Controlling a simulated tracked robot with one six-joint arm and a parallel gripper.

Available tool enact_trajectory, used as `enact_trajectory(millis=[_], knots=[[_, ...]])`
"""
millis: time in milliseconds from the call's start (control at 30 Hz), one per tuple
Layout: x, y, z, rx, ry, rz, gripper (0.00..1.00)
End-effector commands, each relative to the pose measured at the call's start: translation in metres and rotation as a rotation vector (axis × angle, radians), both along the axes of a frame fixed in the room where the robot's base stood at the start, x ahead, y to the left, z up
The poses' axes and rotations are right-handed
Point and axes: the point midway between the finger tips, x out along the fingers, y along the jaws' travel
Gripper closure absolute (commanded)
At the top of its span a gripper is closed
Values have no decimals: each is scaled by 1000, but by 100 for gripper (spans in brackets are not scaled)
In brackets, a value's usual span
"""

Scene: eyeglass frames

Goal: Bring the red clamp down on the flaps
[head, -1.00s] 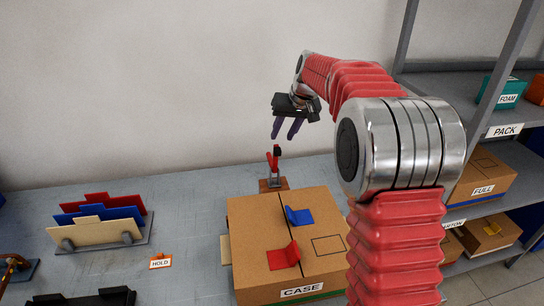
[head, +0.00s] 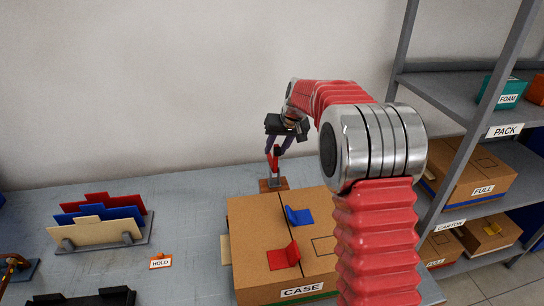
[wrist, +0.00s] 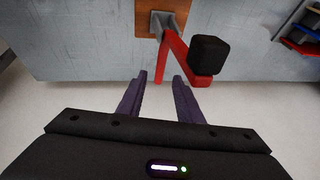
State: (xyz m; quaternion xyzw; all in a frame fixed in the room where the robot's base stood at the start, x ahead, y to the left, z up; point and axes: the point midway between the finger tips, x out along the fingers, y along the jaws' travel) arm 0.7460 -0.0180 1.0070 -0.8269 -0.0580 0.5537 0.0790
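The red clamp (head: 275,160) stands upright on a small wooden base (head: 273,185) behind the CASE carton. In the wrist view its red arms (wrist: 172,50) and black tip (wrist: 208,55) show just beyond my fingers, with the wooden base (wrist: 160,22) farther off. The carton's top flaps (head: 262,215) lie closed, meeting at a seam. My gripper (head: 279,150) is at the upper part of the clamp. In the wrist view its two purple fingers (wrist: 160,78) are apart, one red arm reaching toward the gap. Contact cannot be told.
A blue piece (head: 299,215) and a red piece (head: 284,256) sit on the carton top. A rack of coloured panels (head: 98,222) and a HOLD tag (head: 160,262) are at left. Shelves with cartons (head: 470,170) stand at right. The bench behind the rack is clear.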

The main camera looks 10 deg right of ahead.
Motion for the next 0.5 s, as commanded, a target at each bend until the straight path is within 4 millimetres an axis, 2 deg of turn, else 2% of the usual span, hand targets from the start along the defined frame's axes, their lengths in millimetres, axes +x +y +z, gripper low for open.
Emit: enact_trajectory(millis=[200, 500], knots=[[13, 6, -31, 0, 2, 0, 67], [20, 9, -47, -1, -1, -1, 67]])
